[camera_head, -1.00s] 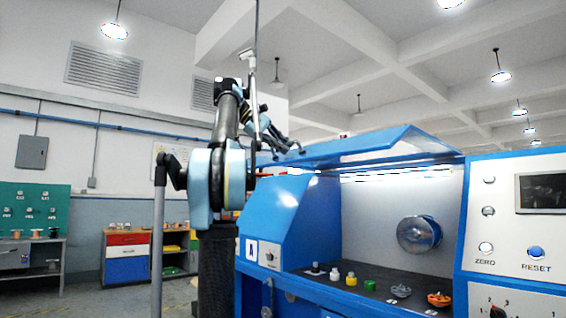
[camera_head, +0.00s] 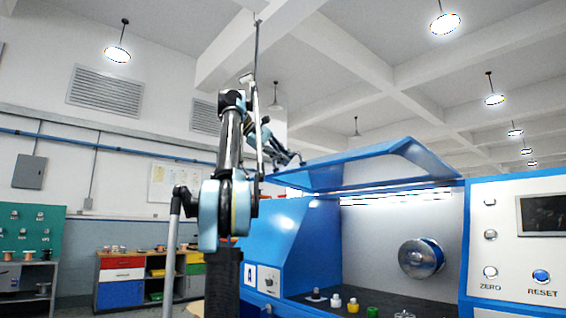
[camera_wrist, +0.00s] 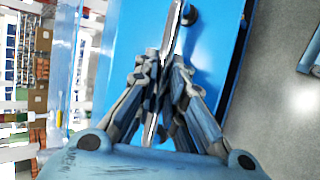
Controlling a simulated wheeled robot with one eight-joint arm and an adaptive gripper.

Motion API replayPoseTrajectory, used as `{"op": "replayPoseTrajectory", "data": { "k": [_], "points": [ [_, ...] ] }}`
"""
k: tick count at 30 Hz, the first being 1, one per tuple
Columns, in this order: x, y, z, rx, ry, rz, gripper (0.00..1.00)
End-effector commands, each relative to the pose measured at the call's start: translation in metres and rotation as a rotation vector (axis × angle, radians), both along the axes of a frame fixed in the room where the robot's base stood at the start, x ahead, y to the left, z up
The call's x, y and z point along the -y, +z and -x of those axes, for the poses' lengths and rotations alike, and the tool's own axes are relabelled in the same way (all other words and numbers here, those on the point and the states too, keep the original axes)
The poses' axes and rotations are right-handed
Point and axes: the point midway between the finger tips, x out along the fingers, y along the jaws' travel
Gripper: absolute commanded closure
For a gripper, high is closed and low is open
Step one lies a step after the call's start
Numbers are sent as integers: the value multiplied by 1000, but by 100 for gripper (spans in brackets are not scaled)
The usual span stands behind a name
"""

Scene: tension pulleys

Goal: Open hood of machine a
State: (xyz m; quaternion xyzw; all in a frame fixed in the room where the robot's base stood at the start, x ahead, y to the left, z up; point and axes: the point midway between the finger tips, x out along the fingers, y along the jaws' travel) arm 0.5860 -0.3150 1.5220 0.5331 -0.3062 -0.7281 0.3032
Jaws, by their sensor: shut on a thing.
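Machine A is the blue machine (camera_head: 270,225) with an "A" label on its left front. Its blue hood (camera_head: 370,165) is raised above the bay and tilts up toward the front edge. My gripper (camera_head: 290,160) is at the hood's left front end. In the wrist view my gripper (camera_wrist: 162,92) is shut on a slim metallic handle bar (camera_wrist: 172,35), with the blue hood surface (camera_wrist: 215,60) behind it. The handle is hardly visible in the head view.
Inside the bay are a silver pulley wheel (camera_head: 420,258) and several small coloured parts (camera_head: 353,305) on the dark shelf. A control panel (camera_head: 515,240) with RESET and ZERO buttons stands at right. A coloured cabinet (camera_head: 122,280) stands at the back left.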

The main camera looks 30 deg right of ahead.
Motion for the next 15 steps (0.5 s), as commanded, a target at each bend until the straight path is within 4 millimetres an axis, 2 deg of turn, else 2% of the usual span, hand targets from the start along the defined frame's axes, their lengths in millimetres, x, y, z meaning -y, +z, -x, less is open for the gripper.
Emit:
{"op": "replayPoseTrajectory", "data": {
  "k": [1, 2, 4, 15],
  "points": [
    [0, 0, -1, 0, 2, 0, 100],
    [0, 0, -1, 0, 2, 0, 85],
    [0, 0, -1, 0, 2, 0, 69],
    [-1, 0, 0, 0, 1, 0, 69]
  ]
}}
